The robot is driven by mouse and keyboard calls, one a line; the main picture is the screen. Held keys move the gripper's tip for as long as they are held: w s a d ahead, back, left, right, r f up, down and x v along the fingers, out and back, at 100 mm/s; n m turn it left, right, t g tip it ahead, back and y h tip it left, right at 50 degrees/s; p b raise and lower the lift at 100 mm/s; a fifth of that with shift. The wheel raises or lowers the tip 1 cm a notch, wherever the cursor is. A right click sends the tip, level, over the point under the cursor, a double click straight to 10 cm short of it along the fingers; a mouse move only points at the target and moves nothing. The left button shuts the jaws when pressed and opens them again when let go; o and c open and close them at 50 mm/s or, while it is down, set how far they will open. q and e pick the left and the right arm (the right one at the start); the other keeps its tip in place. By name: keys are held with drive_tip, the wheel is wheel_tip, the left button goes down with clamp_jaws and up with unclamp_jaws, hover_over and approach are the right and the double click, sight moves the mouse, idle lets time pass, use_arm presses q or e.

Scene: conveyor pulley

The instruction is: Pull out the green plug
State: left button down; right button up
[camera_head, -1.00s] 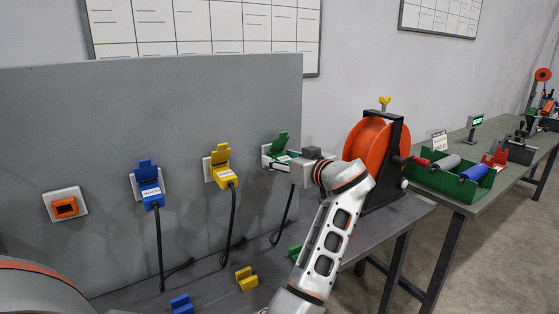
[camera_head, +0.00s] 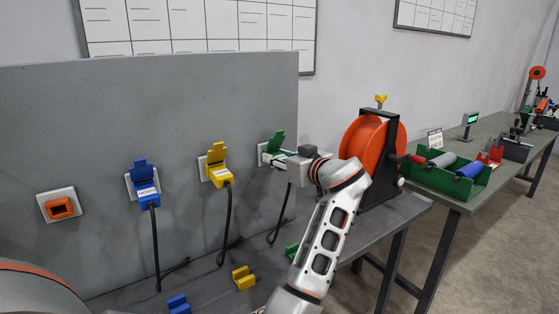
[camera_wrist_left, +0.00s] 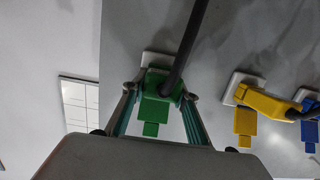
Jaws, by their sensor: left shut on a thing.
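The green plug (camera_head: 274,156) sits at its wall socket under a raised green flap (camera_head: 278,139), on the right part of the grey panel. Its black cable (camera_head: 281,212) hangs down from it. My left gripper (camera_head: 269,158) is at the plug from the right and is shut on it. In the left wrist view the green plug (camera_wrist_left: 158,84) lies between the two fingers of the left gripper (camera_wrist_left: 161,90), with the white socket plate (camera_wrist_left: 155,60) close behind it. Whether the plug is fully seated is hidden. My right gripper is not in view.
A yellow plug (camera_head: 221,180) and a blue plug (camera_head: 148,195) with cables sit to the left, then an orange socket (camera_head: 61,208). Loose yellow (camera_head: 243,277) and blue (camera_head: 178,303) pieces lie on the bench. An orange reel (camera_head: 366,142) stands close right of my arm.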

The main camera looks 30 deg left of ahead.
use_arm(q)
drive_tip(key=shift+d+f, duration=0.1)
drive_tip(key=shift+f, duration=0.05)
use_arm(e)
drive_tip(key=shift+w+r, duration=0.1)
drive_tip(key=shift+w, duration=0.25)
use_arm(q)
drive_tip(key=shift+d+f, duration=0.15)
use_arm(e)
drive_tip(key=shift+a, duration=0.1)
use_arm(q)
drive_tip(key=shift+s+d+r, duration=0.2)
drive_tip(key=shift+s+d, duration=0.05)
drive_tip(key=shift+d, duration=0.15)
drive_tip(key=shift+s+d, duration=0.1)
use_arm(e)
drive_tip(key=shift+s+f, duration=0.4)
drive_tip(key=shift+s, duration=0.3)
